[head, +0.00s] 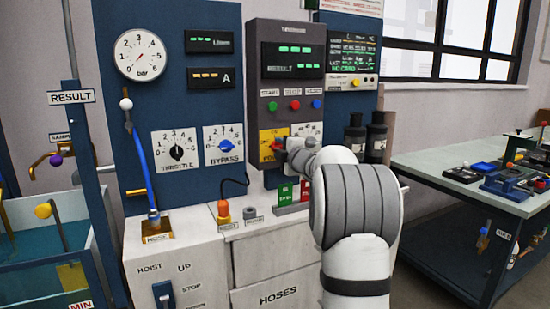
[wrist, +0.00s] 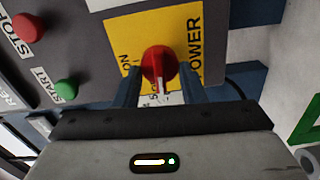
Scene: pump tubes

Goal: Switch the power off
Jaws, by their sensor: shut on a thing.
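The red power knob (wrist: 159,62) sits on a yellow plate (wrist: 190,22) marked POWER in the wrist view. A white mark on the knob points toward my gripper. The word ON shows at the plate's left; other lettering is partly hidden. My gripper (wrist: 158,75) has a blue finger on each side of the knob and is shut on it. My wrist hides much of the gripper there.
Green digits show on the box's display (head: 293,60). Green, red and blue buttons (head: 295,105) sit above the plate. Throttle (head: 176,152) and bypass (head: 224,145) dials are to the left. A cabinet (head: 275,270) stands below, and a table with tools (head: 430,170) at right.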

